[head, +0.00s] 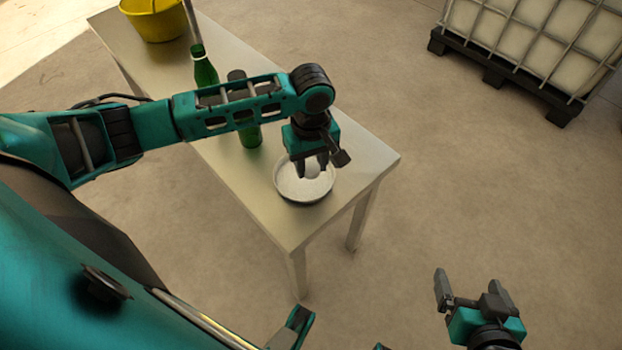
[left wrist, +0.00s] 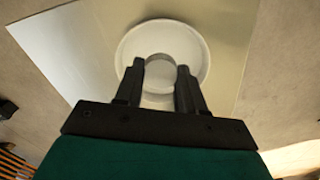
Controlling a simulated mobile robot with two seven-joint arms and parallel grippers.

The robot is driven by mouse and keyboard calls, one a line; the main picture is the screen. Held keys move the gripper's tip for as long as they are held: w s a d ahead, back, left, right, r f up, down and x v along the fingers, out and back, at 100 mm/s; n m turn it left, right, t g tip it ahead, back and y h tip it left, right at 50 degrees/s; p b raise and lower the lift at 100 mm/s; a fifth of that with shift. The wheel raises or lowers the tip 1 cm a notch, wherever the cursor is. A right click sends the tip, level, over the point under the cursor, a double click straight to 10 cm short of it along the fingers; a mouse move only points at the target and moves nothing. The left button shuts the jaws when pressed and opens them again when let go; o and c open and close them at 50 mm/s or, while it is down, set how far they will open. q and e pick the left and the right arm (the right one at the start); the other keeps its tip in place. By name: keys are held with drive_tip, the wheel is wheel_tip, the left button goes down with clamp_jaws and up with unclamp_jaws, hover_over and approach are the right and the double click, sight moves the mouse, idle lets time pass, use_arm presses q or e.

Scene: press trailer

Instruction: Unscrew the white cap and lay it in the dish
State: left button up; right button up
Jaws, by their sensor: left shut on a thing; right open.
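My left gripper (head: 311,170) is shut on the white cap (head: 313,168) over the round dish (head: 298,191), which has a white inside and a dark outer side. In the left wrist view the cap (left wrist: 160,68) shows between the fingertips, inside the outline of the dish (left wrist: 200,52). I cannot tell whether the cap touches the dish floor. A green bottle (head: 250,136) stands behind my left arm, its middle hidden. Another green bottle (head: 204,70) stands further back to the left. My right gripper (head: 469,287) is open and empty, off the table at lower right.
The pale table (head: 357,150) runs from back left to front right, and the dish stands near its front end. A yellow bucket (head: 156,20) stands at the far end. A caged white tank on a dark pallet (head: 505,80) stands at the upper right. The floor between is clear.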

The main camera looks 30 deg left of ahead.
sight(311, 185)
use_arm(q)
wheel_tip(311, 185, down, 5)
drive_tip(key=shift+b, duration=0.7)
drive_tip(key=o, duration=0.9)
